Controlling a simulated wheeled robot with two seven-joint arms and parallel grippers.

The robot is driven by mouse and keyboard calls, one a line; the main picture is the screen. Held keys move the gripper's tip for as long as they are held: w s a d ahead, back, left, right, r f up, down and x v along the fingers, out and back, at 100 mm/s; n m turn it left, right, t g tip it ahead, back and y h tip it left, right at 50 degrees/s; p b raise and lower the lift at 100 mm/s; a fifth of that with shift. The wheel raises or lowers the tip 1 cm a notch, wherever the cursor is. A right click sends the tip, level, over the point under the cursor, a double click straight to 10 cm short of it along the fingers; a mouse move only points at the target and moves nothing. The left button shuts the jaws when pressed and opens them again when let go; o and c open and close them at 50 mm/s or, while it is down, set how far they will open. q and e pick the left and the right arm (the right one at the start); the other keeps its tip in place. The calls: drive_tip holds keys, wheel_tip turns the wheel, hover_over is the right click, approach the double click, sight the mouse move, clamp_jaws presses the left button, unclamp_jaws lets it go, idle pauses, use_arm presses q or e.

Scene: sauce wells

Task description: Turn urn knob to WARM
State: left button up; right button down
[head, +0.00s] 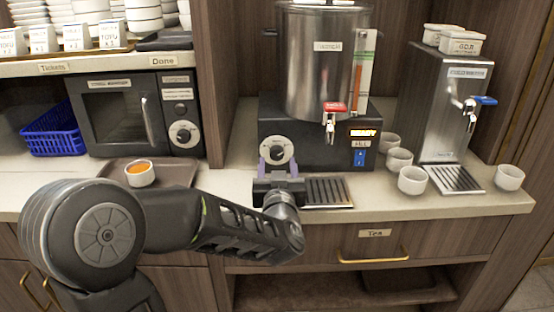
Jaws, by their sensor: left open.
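The urn (327,70) is a tall steel cylinder on a black base, standing on the counter at the centre. Its round knob (277,150) is a silver dial with a dark centre on the base's front left. The knob's markings are too small to read. A red-handled tap (333,112) and a small lit orange display (364,133) are to its right. My left gripper (278,165) is just below and in front of the knob, open, with its purple-tinted fingers at either side of the dial's lower part. I cannot tell whether they touch it. My right gripper is not in view.
A drip tray (328,192) lies right of my left gripper. Several white cups (412,180) stand between the urn and a steel dispenser (447,105). A microwave (136,115) and a tray (178,172) with a cup of orange sauce (140,173) are at left.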

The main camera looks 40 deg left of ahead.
sight(277, 153)
use_arm(q)
drive_tip(key=shift+x, duration=1.5)
drive_tip(key=shift+c, duration=0.4)
clamp_jaws()
